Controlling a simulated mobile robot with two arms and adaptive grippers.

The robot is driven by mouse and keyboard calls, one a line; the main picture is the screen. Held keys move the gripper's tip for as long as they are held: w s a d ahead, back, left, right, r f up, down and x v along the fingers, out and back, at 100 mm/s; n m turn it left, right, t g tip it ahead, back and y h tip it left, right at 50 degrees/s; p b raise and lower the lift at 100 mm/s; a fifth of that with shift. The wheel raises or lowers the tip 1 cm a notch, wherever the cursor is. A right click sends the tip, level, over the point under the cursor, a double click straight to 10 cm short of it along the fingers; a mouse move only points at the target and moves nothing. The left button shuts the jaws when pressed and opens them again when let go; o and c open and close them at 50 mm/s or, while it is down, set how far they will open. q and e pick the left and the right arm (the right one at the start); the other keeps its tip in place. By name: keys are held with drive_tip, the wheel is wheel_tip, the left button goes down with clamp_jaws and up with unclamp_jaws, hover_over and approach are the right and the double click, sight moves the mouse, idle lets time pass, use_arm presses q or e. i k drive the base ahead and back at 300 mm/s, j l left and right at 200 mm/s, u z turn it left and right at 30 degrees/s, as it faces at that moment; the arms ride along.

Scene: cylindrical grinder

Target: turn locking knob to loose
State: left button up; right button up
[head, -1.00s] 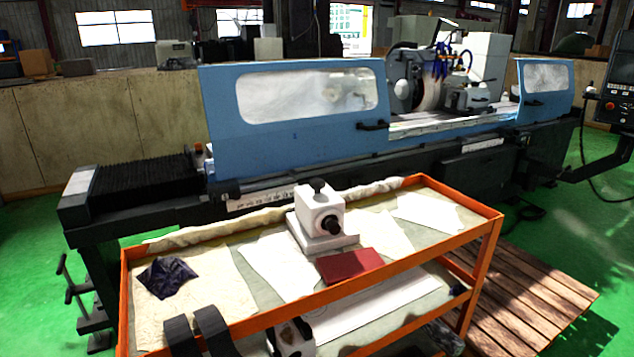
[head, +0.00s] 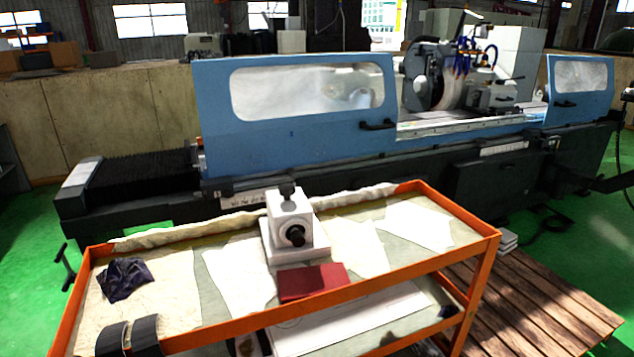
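A white block-shaped fixture (head: 283,213) stands upright on a white base on the cart's upper shelf. It has a black knob on top (head: 287,190) and a larger black knob on its front face (head: 297,237). The frames do not show which of them is the locking knob, or whether either is tight or loose.
The orange-rimmed cart (head: 380,278) holds paper sheets, a dark cloth (head: 124,279) and a red book-like item (head: 311,281). Two black curved pieces (head: 145,335) overlap its front left rim. Behind stands a blue grinder (head: 290,130). A wooden pallet (head: 540,310) lies at right.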

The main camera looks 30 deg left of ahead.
sight(287, 189)
drive_tip(key=u, duration=0.4)
drive_tip(key=i+l+u, duration=0.1)
drive_tip(key=u, duration=0.3)
drive_tip(key=l+u, duration=0.1)
drive_tip(key=u, duration=0.3)
drive_tip(key=l+u, duration=0.1)
drive_tip(key=u, duration=0.3)
